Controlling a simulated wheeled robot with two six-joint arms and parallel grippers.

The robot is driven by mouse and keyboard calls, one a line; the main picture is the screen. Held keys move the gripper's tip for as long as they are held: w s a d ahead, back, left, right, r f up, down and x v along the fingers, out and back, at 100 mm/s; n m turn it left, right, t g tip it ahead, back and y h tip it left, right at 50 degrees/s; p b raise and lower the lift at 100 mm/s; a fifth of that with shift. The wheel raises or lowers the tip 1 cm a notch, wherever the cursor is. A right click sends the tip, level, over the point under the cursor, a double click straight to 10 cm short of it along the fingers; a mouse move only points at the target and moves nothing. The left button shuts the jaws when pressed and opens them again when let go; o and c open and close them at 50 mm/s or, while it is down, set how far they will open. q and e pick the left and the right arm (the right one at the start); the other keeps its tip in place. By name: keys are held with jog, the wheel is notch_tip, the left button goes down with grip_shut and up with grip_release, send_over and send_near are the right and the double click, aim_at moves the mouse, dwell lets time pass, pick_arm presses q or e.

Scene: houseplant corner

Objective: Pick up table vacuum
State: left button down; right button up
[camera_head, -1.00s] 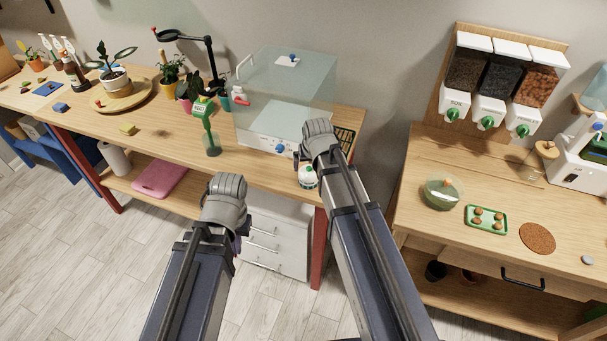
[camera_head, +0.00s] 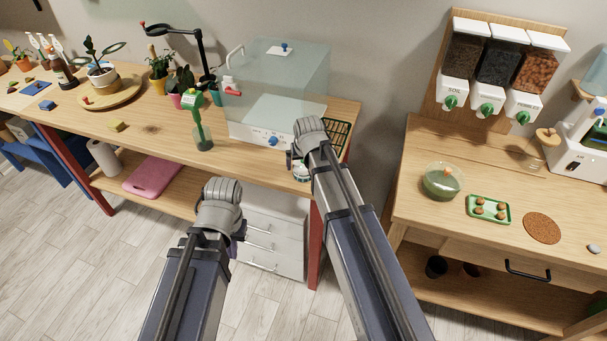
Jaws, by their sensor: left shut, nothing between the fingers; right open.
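A small round white and green thing (camera_head: 302,175), which looks like the table vacuum, sits at the front edge of the left bench, below the clear box. My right gripper (camera_head: 299,162) is right over it and hides its upper part. That gripper is open; its fingertips are mostly hidden by my wrist, so I cannot tell whether they touch the thing. My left gripper (camera_head: 238,232) is shut and empty, low in front of the bench, with its fingers mostly hidden.
The clear box (camera_head: 275,95) stands just behind the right gripper, with a dark grid tray (camera_head: 338,135) beside it. A green-topped bottle (camera_head: 200,125) stands to the left. White drawers (camera_head: 275,235) are under the bench. The right bench (camera_head: 425,145) holds a bowl (camera_head: 442,181).

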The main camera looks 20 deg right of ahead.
jog(key=shift+b+x, duration=0.55)
jog(key=shift+x, duration=0.55)
jog(key=shift+r, duration=0.1)
jog(key=c, duration=1.4)
